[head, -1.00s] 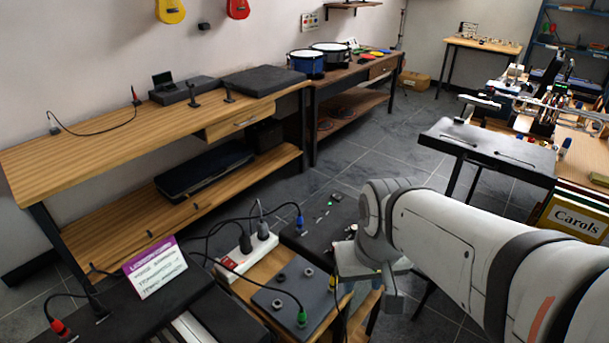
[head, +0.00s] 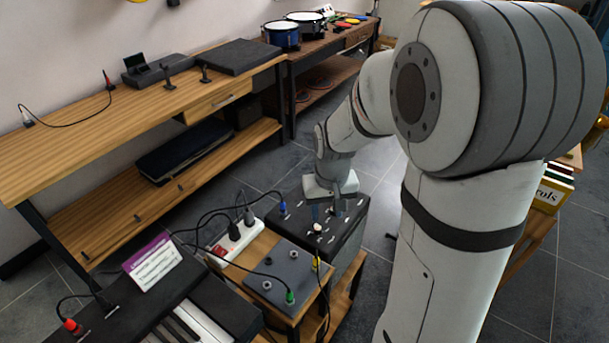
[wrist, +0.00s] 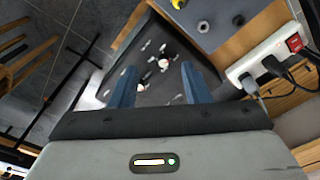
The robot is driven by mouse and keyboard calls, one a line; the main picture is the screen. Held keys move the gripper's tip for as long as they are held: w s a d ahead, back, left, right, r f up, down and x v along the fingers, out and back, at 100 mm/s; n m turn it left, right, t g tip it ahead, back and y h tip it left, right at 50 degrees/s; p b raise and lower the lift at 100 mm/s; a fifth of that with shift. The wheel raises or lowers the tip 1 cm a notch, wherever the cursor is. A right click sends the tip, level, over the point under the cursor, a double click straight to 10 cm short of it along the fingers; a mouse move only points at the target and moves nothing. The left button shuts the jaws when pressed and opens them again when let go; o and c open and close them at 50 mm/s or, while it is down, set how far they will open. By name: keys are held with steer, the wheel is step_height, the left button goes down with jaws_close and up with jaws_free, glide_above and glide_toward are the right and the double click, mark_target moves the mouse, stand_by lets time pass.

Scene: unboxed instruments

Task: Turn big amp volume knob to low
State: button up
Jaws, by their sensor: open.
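The big amp (head: 345,247) is a black box with a dark top panel, at lower centre in the head view. In the wrist view its panel (wrist: 150,78) fills the space between and beyond my fingers. Two pale-topped knobs stand on it: one (wrist: 163,63) lies between my fingertips' lines, the other (wrist: 138,88) is close to the left finger. Several small white marks surround them. One knob (head: 318,228) also shows in the head view. My gripper (head: 329,211) points down over the panel, blue fingers apart and empty. Which knob is volume cannot be read.
A white power strip (head: 236,238) with plugs and a red switch (wrist: 294,42) sits beside the amp. A grey box (head: 268,285) with knobs and a green plug stands in front of it. Cables loop close by. A keyboard (head: 190,325) is at lower left.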

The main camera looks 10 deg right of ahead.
steer(key=p, duration=0.5)
glide_toward(318, 227)
steer(key=shift+w+f+g, duration=0.25)
steer(key=shift+g, duration=0.15)
steer(key=shift+f+p, duration=0.45)
steer(key=shift+f, duration=3.55)
jaws_close()
